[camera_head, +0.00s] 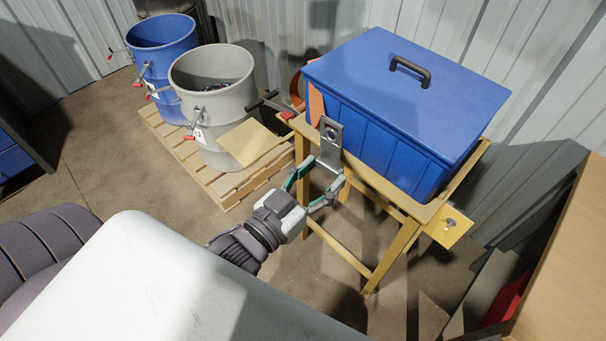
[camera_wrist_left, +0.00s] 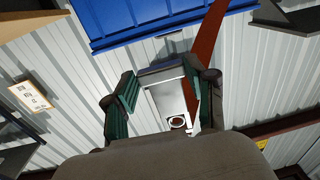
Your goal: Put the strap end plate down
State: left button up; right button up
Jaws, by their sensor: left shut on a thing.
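The strap end plate (camera_head: 331,135) is a grey metal plate with a round hole near its top in the head view. My left gripper (camera_head: 319,176) is shut on it and holds it up, in front of the left end of the yellow stand. In the left wrist view the plate (camera_wrist_left: 168,97) lies between the green-padded fingers of my left gripper (camera_wrist_left: 166,88), with its hole toward the bottom of the picture. A red-brown strip (camera_wrist_left: 213,45) runs beside the plate there; I cannot tell whether they touch. My right gripper is not in view.
A blue lidded box (camera_head: 400,85) with a black handle stands on the yellow stand (camera_head: 400,240). A grey drum (camera_head: 212,95) and a blue drum (camera_head: 160,45) stand on a pallet (camera_head: 190,160) at left. Bare floor lies in front of the pallet.

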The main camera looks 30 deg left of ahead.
pick_arm(q)
jog(key=w+d+r+m+g+h, duration=0.3)
jog(key=d+r+m+g+h, duration=0.1)
jog(key=d+r+m+h, duration=0.35)
jog(key=w+d+f+m+g+h, duration=0.2)
jog(key=w+d+f+g+h, duration=0.1)
jog(key=d+f+g+h, duration=0.1)
jog(key=shift+w+d+f+g, duration=0.35)
jog(key=shift+d+f+g, duration=0.35)
jog(key=shift+f, duration=0.15)
jog(key=shift+m+h, duration=0.35)
jog(key=shift+m, duration=0.1)
jog(key=shift+a+g, duration=0.1)
jog(key=shift+g, duration=0.3)
jog(key=shift+s+a+m+g+h, duration=0.15)
jog(key=shift+a+m+g+h, duration=0.15)
jog(key=shift+a+m+g, duration=0.55)
jog(key=shift+s+a+m+g+h, duration=0.1)
jog(key=shift+s+m+g+h, duration=0.15)
jog(key=shift+m+g, duration=0.65)
jog(key=shift+s+a+m+g+h, duration=0.1)
jog(key=shift+a+m+g+h, duration=0.35)
jog(key=shift+g, duration=0.9)
